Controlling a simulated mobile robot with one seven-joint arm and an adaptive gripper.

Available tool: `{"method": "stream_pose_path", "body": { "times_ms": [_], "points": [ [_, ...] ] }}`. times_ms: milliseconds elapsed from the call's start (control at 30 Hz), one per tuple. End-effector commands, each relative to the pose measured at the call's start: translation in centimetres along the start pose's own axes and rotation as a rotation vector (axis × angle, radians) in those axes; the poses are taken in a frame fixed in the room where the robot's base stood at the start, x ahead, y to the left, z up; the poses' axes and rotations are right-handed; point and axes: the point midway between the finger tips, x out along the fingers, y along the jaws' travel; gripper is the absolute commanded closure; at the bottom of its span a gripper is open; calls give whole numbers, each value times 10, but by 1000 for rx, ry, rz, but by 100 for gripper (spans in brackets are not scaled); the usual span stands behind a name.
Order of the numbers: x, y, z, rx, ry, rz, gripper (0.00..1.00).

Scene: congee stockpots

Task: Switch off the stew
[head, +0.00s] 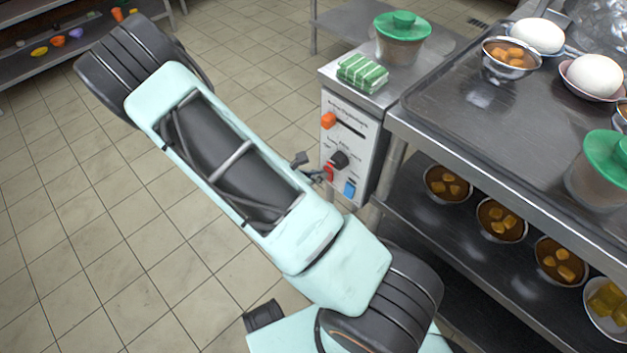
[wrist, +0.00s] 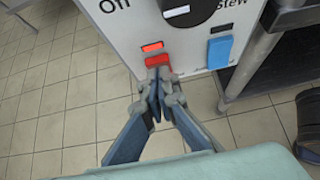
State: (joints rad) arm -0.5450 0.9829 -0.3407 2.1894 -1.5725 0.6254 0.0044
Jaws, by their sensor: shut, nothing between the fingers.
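A white control box (head: 362,145) stands at the end of the metal counter. Its front has a black knob (head: 339,160), a red switch (head: 329,173) at lower left and a blue switch (head: 350,187) at lower right. In the wrist view the knob (wrist: 188,8) sits between the labels "Off" and "Stew". The red switch (wrist: 153,47) shows a brighter upper part; the blue switch (wrist: 219,52) is to its right. My gripper (wrist: 158,84) is shut and empty, its tips at the red switch's lower edge. I cannot tell whether they touch it.
An orange knob (head: 328,120) and a dark slot are higher on the box. Green-and-white packets (head: 362,72) lie on top. The counter (head: 450,115) and a lower shelf with bowls of stew (head: 502,220) are to the right. Tiled floor at left is open.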

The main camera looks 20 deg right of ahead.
Motion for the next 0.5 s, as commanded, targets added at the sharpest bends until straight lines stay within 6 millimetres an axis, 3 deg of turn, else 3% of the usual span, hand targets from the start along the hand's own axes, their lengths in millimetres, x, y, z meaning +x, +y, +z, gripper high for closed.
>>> {"method": "stream_pose_path", "body": {
  "times_ms": [500],
  "points": [
    [4,0,7,0,3,-1,100]
  ]
}}
